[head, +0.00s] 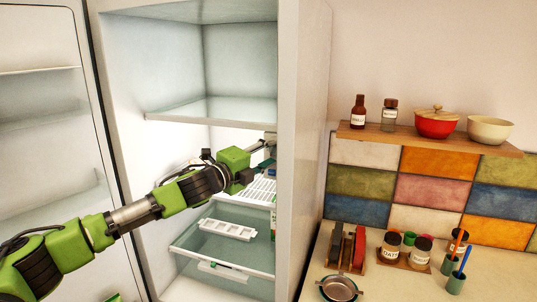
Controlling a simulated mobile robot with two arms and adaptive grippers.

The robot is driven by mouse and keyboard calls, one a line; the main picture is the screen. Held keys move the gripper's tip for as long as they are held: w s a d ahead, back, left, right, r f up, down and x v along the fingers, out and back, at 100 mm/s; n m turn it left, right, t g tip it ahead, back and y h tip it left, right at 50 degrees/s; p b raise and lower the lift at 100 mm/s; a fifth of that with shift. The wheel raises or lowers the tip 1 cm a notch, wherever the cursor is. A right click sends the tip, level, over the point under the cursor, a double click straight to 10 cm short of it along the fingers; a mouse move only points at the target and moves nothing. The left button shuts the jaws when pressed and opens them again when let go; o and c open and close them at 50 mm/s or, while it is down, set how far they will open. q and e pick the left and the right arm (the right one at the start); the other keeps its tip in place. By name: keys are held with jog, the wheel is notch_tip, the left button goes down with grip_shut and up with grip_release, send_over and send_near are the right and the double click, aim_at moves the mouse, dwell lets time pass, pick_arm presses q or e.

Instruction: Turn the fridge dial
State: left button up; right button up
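The fridge (303,150) stands open, with its door (45,120) swung out to the left. My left arm reaches into the fridge from the left. My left gripper (262,166) is at the right inner wall, just below the upper glass shelf. Its fingers are small and partly hidden by my green wrist, so I cannot tell whether they are open or shut. A small grey part (270,138) shows on the wall just above the gripper. I cannot tell if it is the dial. My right gripper is not in view.
Below my wrist are a white wire rack (262,188) and a clear drawer (190,240) with a white tray (227,230). The glass shelf (215,112) is bare. Right of the fridge are a counter with jars (390,250) and a wall shelf with pots (436,122).

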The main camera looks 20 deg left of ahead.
pick_arm(q)
jog(key=v, duration=1.2)
